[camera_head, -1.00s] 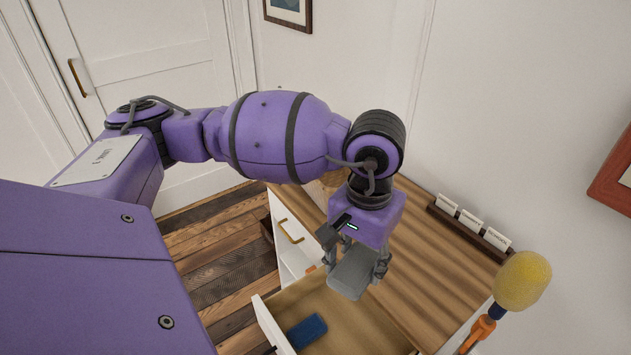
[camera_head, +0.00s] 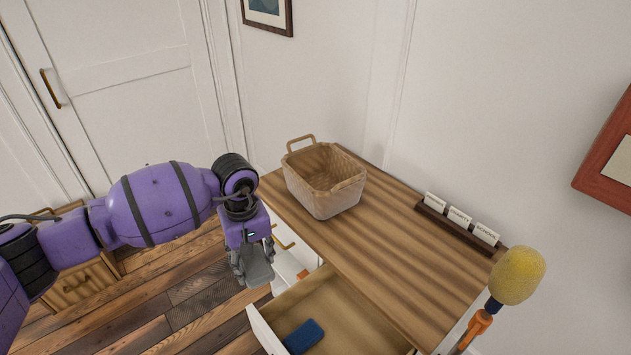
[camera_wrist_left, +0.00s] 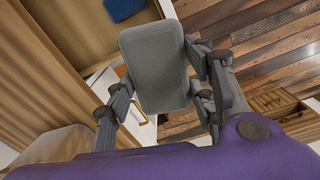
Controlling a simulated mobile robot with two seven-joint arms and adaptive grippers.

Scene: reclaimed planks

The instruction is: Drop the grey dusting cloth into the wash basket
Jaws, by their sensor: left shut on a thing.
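The grey dusting cloth (camera_wrist_left: 158,68) is a flat rounded slab held between the fingers of my left gripper (camera_wrist_left: 162,95) in the left wrist view. In the head view my left gripper (camera_head: 252,262) is shut on the cloth (camera_head: 257,268), to the left of the cabinet top and near its open drawer. The wash basket (camera_head: 325,180) is a tan woven basket with a raised handle. It stands upright on the far left part of the cabinet top, above and to the right of the gripper in the picture, and the part of its inside that shows looks empty. My right gripper is not in view.
The wooden cabinet top (camera_head: 390,250) is clear in front of the basket. An open drawer (camera_head: 345,305) holds a blue cloth-like item (camera_head: 303,336). A card rack (camera_head: 458,222) stands at the wall. A yellow duster head (camera_head: 517,275) rises at the right.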

